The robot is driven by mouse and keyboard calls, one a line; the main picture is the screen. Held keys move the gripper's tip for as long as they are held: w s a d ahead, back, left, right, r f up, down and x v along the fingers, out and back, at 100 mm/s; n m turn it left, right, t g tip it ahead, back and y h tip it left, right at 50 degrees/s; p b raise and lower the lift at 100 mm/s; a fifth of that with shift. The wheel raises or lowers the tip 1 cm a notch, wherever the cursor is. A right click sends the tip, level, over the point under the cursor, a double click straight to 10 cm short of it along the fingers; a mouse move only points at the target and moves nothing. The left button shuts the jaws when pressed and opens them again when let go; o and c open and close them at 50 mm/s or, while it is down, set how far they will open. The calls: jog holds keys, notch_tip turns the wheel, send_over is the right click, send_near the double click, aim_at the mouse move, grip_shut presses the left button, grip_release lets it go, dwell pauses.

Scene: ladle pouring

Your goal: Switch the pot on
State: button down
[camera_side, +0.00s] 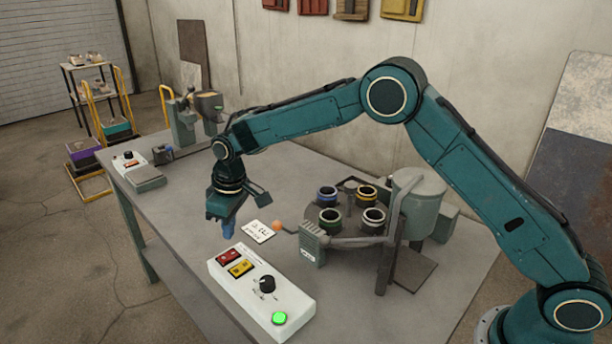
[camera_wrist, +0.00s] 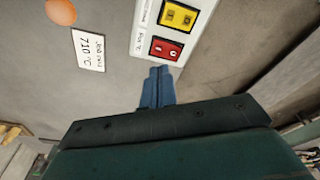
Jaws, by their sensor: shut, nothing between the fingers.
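A white control box (camera_side: 262,292) lies on the table in front. It carries a red rocker switch (camera_side: 229,256), a yellow rocker switch (camera_side: 241,267), a black knob (camera_side: 267,285) and a lit green button (camera_side: 279,318). The wrist view shows the red switch (camera_wrist: 166,49) and the yellow switch (camera_wrist: 179,15); their small labels are too blurred to read surely. My gripper (camera_side: 228,230) points down with blue fingers shut and empty, above the table behind the red-switch end of the box. In the wrist view its fingertips (camera_wrist: 157,74) appear just short of that end, apart from the switches.
A white card (camera_side: 258,231) reading 710 °C lies behind the box, near an orange ball (camera_side: 277,226). A rack with several small cups (camera_side: 330,216) and a pale green cylinder (camera_side: 418,200) stand to the right.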

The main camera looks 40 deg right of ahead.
jog(key=shift+r, duration=1.15)
